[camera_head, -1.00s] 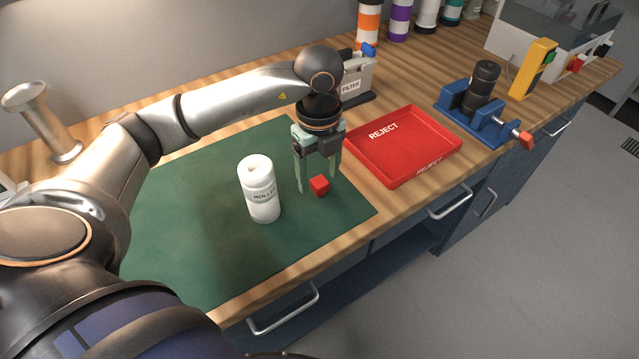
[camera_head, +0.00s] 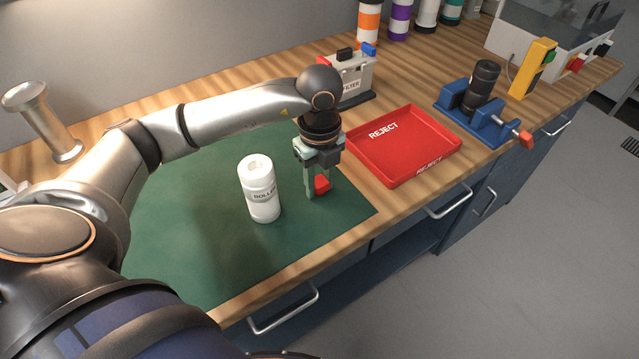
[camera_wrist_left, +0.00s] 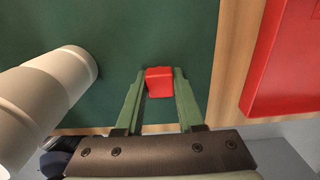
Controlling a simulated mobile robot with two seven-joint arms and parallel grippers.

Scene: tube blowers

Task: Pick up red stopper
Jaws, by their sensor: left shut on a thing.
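The red stopper (camera_head: 321,184) is a small red block on the green mat (camera_head: 200,250), near the mat's right side. My left gripper (camera_head: 318,188) is lowered over it, with its fingers shut on it. The left wrist view shows the red stopper (camera_wrist_left: 159,81) between the two pale green fingertips of the left gripper (camera_wrist_left: 160,85). One finger hides part of the stopper in the head view. It appears to be at mat level; I cannot tell whether it is lifted. My right gripper is not in view.
A white bottle-like roller (camera_head: 261,190) stands upright just left of the gripper. The red reject tray (camera_head: 405,145) lies to the right. A filter box (camera_head: 350,80) is behind the arm, and a blue vise (camera_head: 480,105) stands farther right. The mat's front left is clear.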

